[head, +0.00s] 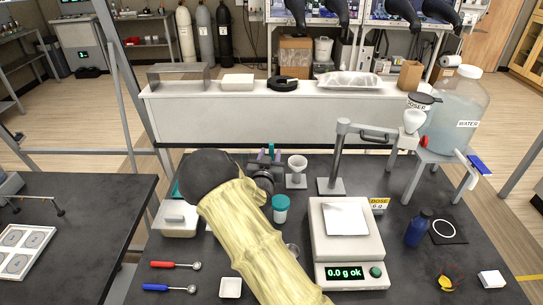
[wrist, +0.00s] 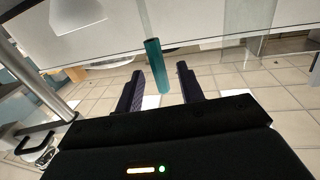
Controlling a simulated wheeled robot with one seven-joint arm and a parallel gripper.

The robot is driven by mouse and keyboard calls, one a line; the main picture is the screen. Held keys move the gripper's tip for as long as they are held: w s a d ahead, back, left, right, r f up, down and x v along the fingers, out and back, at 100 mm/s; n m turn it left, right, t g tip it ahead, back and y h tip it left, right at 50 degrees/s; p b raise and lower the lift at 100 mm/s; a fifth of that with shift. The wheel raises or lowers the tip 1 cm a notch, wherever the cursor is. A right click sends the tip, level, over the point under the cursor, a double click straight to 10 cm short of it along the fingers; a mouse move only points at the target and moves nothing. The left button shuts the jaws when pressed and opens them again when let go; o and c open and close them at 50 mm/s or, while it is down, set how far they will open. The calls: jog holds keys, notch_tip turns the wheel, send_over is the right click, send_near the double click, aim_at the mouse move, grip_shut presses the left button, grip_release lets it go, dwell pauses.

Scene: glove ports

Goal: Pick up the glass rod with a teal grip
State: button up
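The glass rod's teal grip (wrist: 157,66) shows in the wrist view, upright and slightly tilted, in the gap between my two finger ends. Its clear glass shaft (wrist: 145,20) runs up out of the picture. My gripper (wrist: 160,72) is open, with purple-lined fingers on either side of the grip and visible space on both sides. I cannot tell how deep the grip sits between them. In the head view my gripper (head: 269,155) is at the back of the dark bench, with a small teal bit between the fingers; my yellow-sleeved arm hides much around it.
A teal-lidded jar (head: 280,208), a balance (head: 346,253) and a blue bottle (head: 418,229) stand nearer. A white counter (head: 280,115) lies behind.

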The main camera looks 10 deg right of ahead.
jog(key=shift+x, duration=1.3)
grip_shut()
